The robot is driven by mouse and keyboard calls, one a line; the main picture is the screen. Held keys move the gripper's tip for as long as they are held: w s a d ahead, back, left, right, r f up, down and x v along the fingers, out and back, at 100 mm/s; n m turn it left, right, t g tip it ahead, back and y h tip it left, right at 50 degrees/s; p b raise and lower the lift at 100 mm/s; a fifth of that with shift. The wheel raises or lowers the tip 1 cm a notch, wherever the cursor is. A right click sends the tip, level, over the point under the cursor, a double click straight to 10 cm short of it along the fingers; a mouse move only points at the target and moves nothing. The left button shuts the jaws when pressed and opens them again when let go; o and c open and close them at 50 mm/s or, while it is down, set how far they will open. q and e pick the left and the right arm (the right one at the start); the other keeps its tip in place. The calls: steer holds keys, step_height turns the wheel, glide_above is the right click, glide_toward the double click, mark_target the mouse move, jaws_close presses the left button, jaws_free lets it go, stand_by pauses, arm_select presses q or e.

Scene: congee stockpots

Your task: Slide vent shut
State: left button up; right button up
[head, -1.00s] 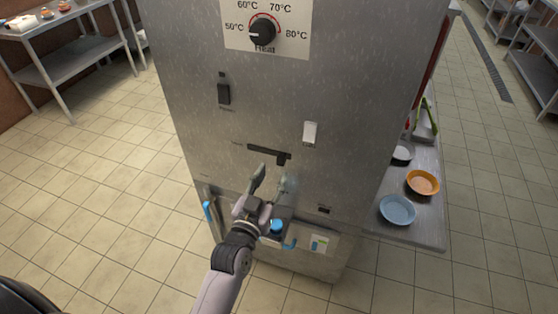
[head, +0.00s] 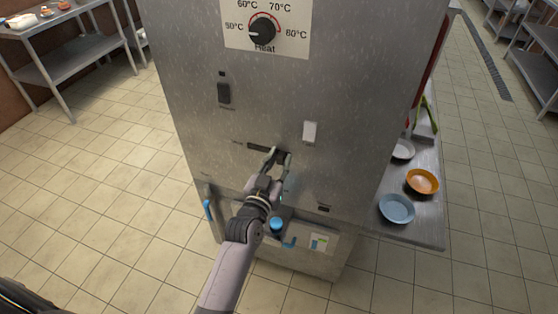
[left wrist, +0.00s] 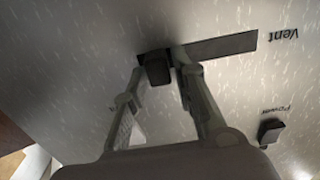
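The vent (head: 258,147) is a dark horizontal slot in the grey metal cabinet front. In the left wrist view the vent slot (left wrist: 220,47) runs beside its "Vent" label. Its small dark slider knob (left wrist: 157,68) is at the slot end away from the label, the right end in the head view. My left gripper (head: 279,154) is at that end, its fingers partly hiding the knob. In the left wrist view the left gripper (left wrist: 159,70) has one finger on each side of the knob, spread apart, with no clear grip. My right gripper is not in view.
Above the vent are a heat dial (head: 263,31), a dark switch (head: 224,93) and a light switch (head: 310,132). A blue knob (head: 276,224) sits below, near my arm. A side shelf at right holds an orange bowl (head: 422,181) and a blue bowl (head: 396,208).

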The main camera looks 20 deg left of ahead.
mark_target(252, 144)
arm_select(q)
jaws_close()
steer(key=shift+a, duration=0.15)
stand_by(0.4)
steer(key=a, duration=0.9)
steer(key=shift+w, duration=0.15)
steer(key=shift+o, duration=1.8)
jaws_free()
steer(key=shift+a, duration=0.1)
steer(key=shift+o, duration=0.2)
